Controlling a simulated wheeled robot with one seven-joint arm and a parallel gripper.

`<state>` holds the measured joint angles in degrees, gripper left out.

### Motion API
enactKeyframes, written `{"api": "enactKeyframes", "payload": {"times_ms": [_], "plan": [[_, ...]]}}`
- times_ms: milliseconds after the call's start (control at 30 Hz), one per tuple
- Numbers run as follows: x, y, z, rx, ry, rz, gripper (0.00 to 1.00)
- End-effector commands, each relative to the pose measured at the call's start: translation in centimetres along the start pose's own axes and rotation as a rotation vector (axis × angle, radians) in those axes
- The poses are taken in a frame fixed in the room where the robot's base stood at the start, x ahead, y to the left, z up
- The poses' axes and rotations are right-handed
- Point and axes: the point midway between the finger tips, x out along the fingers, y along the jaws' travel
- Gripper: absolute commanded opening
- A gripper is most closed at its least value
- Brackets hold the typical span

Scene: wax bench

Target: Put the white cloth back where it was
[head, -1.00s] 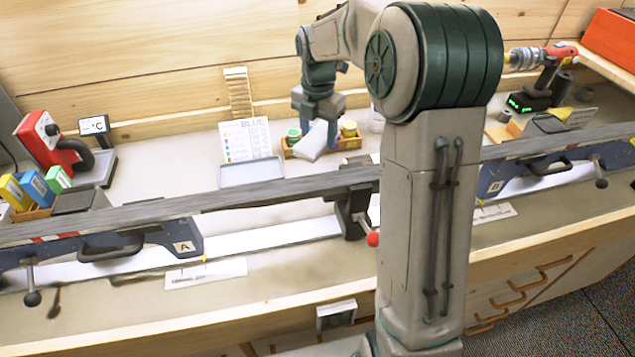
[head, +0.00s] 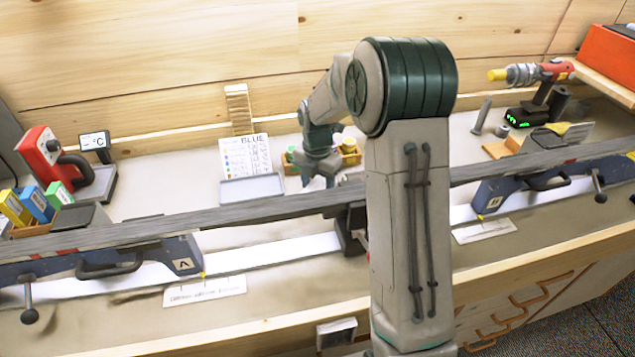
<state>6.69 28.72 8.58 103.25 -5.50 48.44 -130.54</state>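My gripper (head: 320,181) points down behind the long grey ski, just in front of the wooden tray of small pots. Its fingertips are small and partly lost against the ski edge, so I cannot tell whether they are open or shut. I cannot make out the white cloth in this view; it may be hidden behind the gripper or the ski.
The ski (head: 120,213) spans the bench on clamps A (head: 165,262) and B (head: 490,195). The wooden pot tray (head: 349,158), a grey tray (head: 252,188) and a card marked BLUE (head: 245,156) stand behind it. A red iron (head: 45,155) is left.

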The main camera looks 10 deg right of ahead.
Motion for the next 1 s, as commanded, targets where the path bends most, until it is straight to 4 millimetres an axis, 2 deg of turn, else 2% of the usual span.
{"api": "enactKeyframes", "payload": {"times_ms": [233, 267, 300, 333, 567, 700, 833, 1000], "plan": [[0.3, 0.0, 0.0, 0.001, 0.000, 0.000, 0.32], [0.2, 0.0, 0.0, 0.001, 0.000, 0.000, 0.62], [0.2, 0.0, 0.0, 0.001, 0.000, 0.000, 0.73], [0.2, 0.0, 0.0, 0.001, 0.000, 0.000, 0.75], [0.1, 0.0, 0.0, 0.001, 0.000, 0.000, 0.75], [-0.5, 0.0, 0.1, 0.001, -0.002, 0.001, 0.75], [-2.5, 0.0, 0.1, 0.002, -0.004, 0.003, 0.75], [-6.3, 0.0, 0.1, 0.002, -0.005, 0.005, 0.75]]}}
